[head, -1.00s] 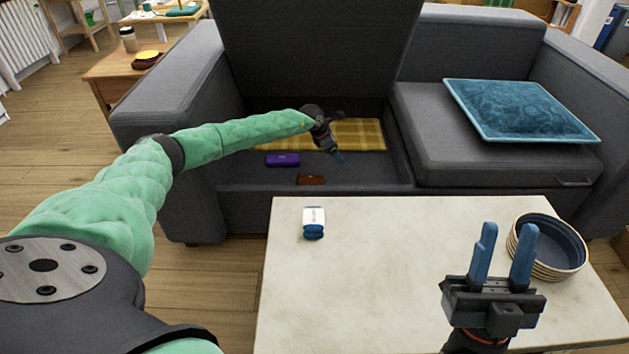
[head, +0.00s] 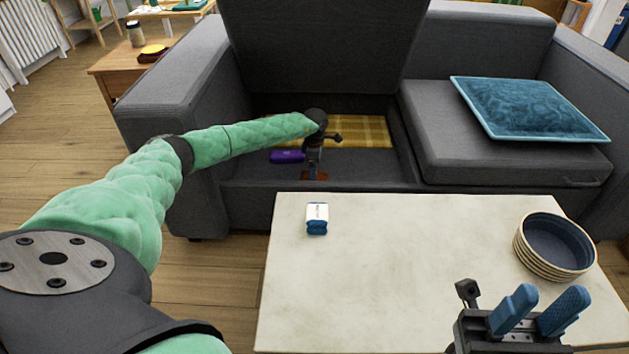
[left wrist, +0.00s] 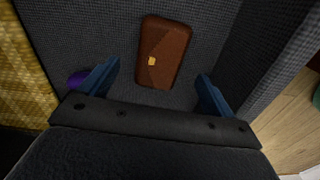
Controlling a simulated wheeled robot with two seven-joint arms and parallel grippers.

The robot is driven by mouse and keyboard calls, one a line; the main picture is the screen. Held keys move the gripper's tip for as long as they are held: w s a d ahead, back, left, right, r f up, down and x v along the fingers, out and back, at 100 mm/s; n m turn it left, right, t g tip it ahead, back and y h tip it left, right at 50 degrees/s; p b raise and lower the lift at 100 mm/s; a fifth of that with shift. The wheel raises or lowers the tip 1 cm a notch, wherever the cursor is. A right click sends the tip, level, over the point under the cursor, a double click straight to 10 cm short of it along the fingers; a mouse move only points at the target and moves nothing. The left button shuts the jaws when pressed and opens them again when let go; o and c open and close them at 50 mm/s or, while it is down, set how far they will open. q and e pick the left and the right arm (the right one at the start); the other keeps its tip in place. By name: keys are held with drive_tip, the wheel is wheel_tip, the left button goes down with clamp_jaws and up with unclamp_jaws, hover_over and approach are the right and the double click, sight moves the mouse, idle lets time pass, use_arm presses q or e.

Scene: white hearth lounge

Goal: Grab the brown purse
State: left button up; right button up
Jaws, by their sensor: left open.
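The brown purse (left wrist: 164,52) lies flat on the grey floor of the sofa's open storage box, with a small yellow clasp showing. In the head view the purse (head: 314,176) is partly hidden by my left gripper (head: 313,172). My left gripper reaches down into the box from above. In the left wrist view its open blue fingers (left wrist: 158,88) are apart on either side of the purse's near end, with nothing between them that they grip. My right gripper (head: 540,309) is open and empty over the table's front right.
A purple case (head: 287,156) and a yellow checked blanket (head: 365,131) lie in the box. The raised seat (head: 315,50) stands behind it. A white table (head: 420,270) in front carries a blue-and-white item (head: 317,217) and stacked bowls (head: 552,245).

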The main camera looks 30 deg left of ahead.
use_arm(q)
wheel_tip(320, 180, down, 4)
drive_tip(key=shift+f+b, duration=0.15)
drive_tip(key=shift+b, duration=0.65)
drive_tip(key=c, duration=1.1)
